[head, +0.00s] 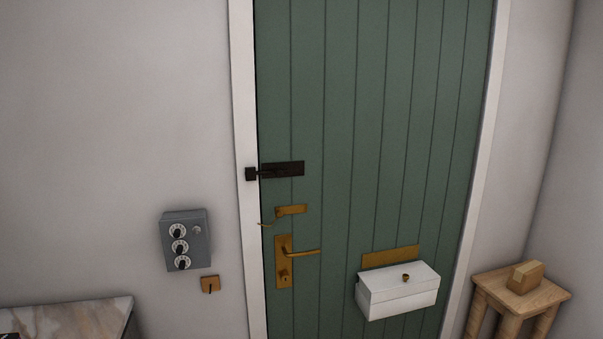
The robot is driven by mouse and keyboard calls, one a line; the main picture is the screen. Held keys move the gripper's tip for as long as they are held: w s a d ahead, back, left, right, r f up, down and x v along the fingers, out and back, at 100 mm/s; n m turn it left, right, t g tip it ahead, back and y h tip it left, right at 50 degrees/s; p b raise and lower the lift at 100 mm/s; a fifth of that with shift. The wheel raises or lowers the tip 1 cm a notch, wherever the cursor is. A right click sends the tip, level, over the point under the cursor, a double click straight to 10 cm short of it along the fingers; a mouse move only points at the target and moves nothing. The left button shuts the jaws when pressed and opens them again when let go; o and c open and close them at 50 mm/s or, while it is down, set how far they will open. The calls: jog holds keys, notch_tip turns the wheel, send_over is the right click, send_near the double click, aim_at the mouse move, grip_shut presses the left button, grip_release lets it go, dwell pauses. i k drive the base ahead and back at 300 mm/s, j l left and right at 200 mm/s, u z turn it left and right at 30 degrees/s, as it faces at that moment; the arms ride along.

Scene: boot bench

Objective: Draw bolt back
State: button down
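A dark bolt (282,169) is mounted on the green plank door (380,130), near its left edge. Its bar reaches left across the door's edge to a dark keeper (250,174) on the white door frame (246,230). The bar appears to run into the keeper, so the bolt looks shot. The door looks closed. My gripper is not in view.
Below the bolt are a brass latch (291,210) and a brass lever handle (300,252). A grey box with dials (186,240) hangs on the left wall. A white box (398,290) projects from the door. A wooden stool (520,297) stands right, a marble-topped surface (75,318) left.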

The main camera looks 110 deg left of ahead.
aim_at(278, 172)
jog(key=u, duration=3.65)
